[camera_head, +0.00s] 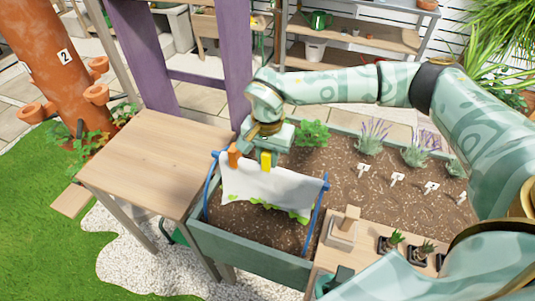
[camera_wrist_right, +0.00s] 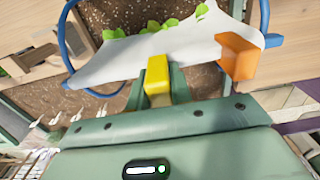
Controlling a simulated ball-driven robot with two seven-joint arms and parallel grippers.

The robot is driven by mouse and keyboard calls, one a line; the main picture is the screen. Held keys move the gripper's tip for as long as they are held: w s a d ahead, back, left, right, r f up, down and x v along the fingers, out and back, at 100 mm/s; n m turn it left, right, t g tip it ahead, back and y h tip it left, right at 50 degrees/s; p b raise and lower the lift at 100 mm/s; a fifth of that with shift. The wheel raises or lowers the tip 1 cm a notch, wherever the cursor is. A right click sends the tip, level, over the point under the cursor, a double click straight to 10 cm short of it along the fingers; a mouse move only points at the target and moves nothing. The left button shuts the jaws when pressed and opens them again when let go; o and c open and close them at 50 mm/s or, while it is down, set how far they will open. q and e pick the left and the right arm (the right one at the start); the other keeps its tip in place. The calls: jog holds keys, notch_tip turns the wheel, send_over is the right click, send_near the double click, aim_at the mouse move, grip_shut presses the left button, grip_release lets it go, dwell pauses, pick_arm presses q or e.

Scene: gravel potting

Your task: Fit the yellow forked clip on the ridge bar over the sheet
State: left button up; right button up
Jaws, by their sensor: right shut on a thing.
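My right gripper (camera_head: 266,150) is shut on the yellow forked clip (camera_head: 266,161) and points down above the planter. In the wrist view the yellow clip (camera_wrist_right: 157,71) sits between the fingertips, close to the upper edge of the white sheet (camera_wrist_right: 130,52); I cannot tell whether it touches the bar. The sheet (camera_head: 262,188) hangs over the ridge bar between two blue hoops (camera_head: 317,207). The bar is mostly hidden under the sheet. An orange clip (camera_head: 233,155) sits at the bar's left end and also shows in the wrist view (camera_wrist_right: 238,55). My left gripper is not in view.
The green planter (camera_head: 250,252) holds soil, leafy plants and white labels (camera_head: 397,179). A bare wooden table (camera_head: 150,160) stands to the left. A wooden ledge with a wooden-handled block (camera_head: 343,232) and small potted plants (camera_head: 420,253) lies at the front right.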

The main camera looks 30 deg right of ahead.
aim_at(267, 151)
jog(key=shift+f, duration=0.45)
jog(key=o, duration=0.9)
notch_tip(267, 151, up, 16)
jog(key=p, duration=0.2)
jog(key=shift+r+p, duration=0.1)
jog(key=shift+p, duration=0.25)
